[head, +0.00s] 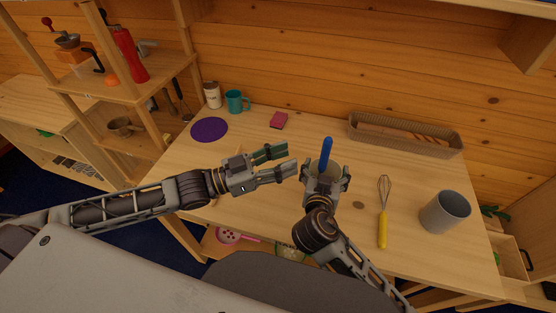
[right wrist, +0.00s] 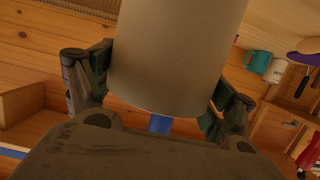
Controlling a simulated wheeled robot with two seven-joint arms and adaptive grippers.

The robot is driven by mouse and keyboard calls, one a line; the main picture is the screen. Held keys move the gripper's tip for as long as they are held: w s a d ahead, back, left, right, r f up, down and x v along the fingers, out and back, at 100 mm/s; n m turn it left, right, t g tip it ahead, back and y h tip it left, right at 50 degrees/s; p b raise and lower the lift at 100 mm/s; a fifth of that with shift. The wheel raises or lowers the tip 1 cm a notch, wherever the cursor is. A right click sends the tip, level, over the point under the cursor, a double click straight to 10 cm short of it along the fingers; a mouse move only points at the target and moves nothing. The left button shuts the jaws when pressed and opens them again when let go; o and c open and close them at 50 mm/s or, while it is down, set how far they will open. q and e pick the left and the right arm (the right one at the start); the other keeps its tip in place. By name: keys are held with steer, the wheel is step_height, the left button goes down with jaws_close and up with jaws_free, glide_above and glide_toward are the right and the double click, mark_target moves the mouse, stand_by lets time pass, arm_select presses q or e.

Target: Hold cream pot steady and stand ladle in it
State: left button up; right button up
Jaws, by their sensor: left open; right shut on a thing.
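The cream pot (head: 322,170) is between the fingers of my right gripper (head: 325,182), which is shut on it. The pot's pale wall (right wrist: 175,55) fills the middle of the right wrist view, a finger on each side. The ladle (head: 327,150) shows as a blue handle rising almost upright from the pot; its lower end is hidden. A short piece of blue handle (right wrist: 160,123) also shows past the pot's edge in the right wrist view. My left gripper (head: 286,163) is open and empty, just left of the pot, fingers pointing towards it.
A bread basket (head: 405,136) is at the back. A purple disc (head: 209,130), teal mug (head: 236,102), white can (head: 212,95) and pink block (head: 279,120) are back left.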

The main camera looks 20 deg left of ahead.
stand_by(1.8)
steer(key=o, duration=1)
steer(key=shift+s, duration=0.1)
steer(key=v, duration=1.2)
